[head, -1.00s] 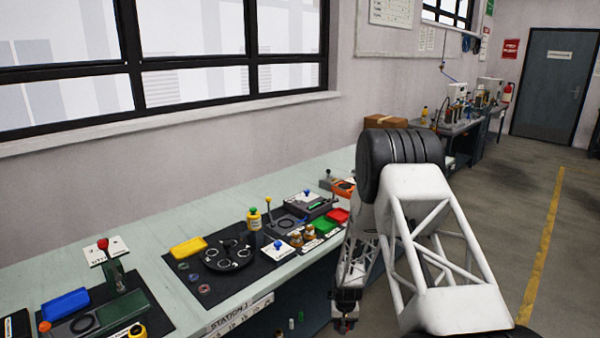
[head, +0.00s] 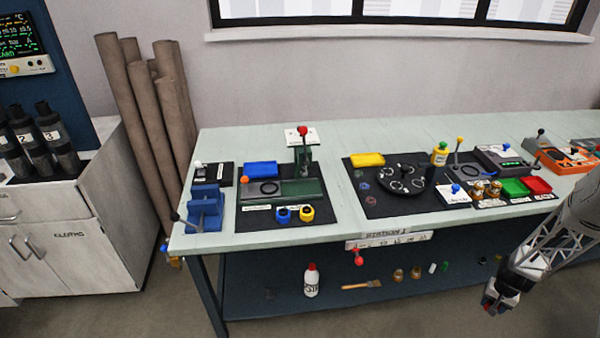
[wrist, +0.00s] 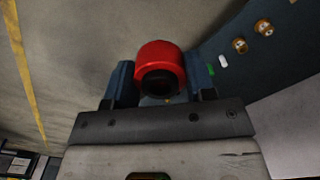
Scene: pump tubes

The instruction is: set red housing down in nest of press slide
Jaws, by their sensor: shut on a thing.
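The red housing (wrist: 160,57) is a short red cylinder with a dark opening, held between the jaws of my gripper (wrist: 162,85) in the wrist view. In the head view my gripper (head: 492,302) hangs at the lower right, in front of the bench and below its top, with a small bit of red at its tip. The press (head: 304,155) stands on the left dark mat, green with a red knob. Its grey slide (head: 251,196) lies to the left of it, with a dark ring-shaped nest (head: 270,187) that looks empty. My gripper is far to the right of the press.
Blue and yellow pieces (head: 294,214) sit before the slide. A blue tray (head: 260,168) is behind it and a blue vise (head: 205,207) to the left. A second mat with a round black fixture (head: 401,178) lies to the right. A lower shelf (head: 330,300) holds a bottle and brush.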

